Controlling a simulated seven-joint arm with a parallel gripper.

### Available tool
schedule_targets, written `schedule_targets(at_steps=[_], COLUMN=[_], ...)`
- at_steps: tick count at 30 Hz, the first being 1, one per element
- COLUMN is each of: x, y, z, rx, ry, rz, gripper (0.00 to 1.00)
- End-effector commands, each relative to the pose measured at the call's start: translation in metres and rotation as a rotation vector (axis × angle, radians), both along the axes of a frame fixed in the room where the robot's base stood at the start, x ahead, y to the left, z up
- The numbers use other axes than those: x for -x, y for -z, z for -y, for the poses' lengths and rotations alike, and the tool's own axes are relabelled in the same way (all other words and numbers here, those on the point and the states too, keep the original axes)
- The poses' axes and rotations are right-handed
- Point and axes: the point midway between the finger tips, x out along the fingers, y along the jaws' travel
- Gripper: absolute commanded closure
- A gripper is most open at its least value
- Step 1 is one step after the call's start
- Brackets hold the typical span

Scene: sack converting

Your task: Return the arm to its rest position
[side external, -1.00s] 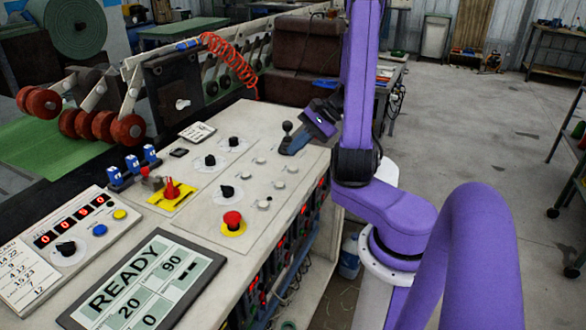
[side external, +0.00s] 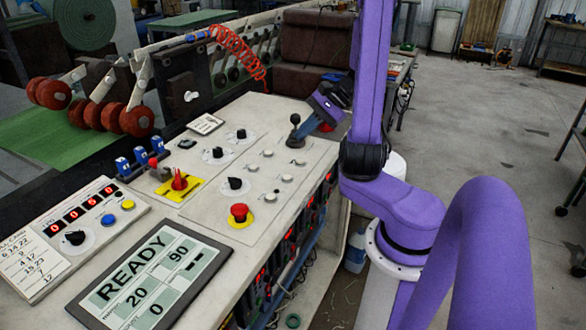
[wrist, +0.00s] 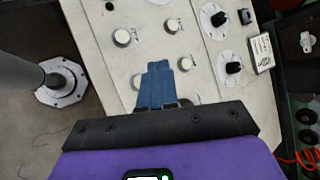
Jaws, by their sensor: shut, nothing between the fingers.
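My gripper (side external: 300,135) is over the far right part of the beige control panel (side external: 215,170). Its blue fingers are together and empty, pointing down to the left beside the black ball-topped lever (side external: 295,119). I cannot tell whether they touch the lever. In the wrist view the closed fingers (wrist: 158,68) extend over the panel, among several pale round buttons (wrist: 121,38). The purple arm rises at the right of the side view.
A red mushroom button (side external: 239,212), a red switch on a yellow plate (side external: 179,181) and black knobs stand on the panel. A READY display (side external: 150,275) and counter box (side external: 85,225) are nearer. Open floor (side external: 480,130) lies to the right.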

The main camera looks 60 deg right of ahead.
Motion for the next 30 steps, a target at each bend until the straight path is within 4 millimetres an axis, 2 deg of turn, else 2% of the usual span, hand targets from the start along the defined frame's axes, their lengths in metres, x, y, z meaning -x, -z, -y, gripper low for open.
schedule_targets(at_steps=[5,15,23,30], x=[-0.006,-0.014,-0.005,0.010], y=[0.000,0.001,0.001,0.000], z=[-0.016,-0.074,-0.114,-0.146], rx=[0.023,0.133,0.236,0.343], ry=[-0.108,-0.530,-0.853,-1.144], rz=[-0.016,-0.064,-0.075,-0.058], gripper=[1.00,1.00,1.00,1.00])
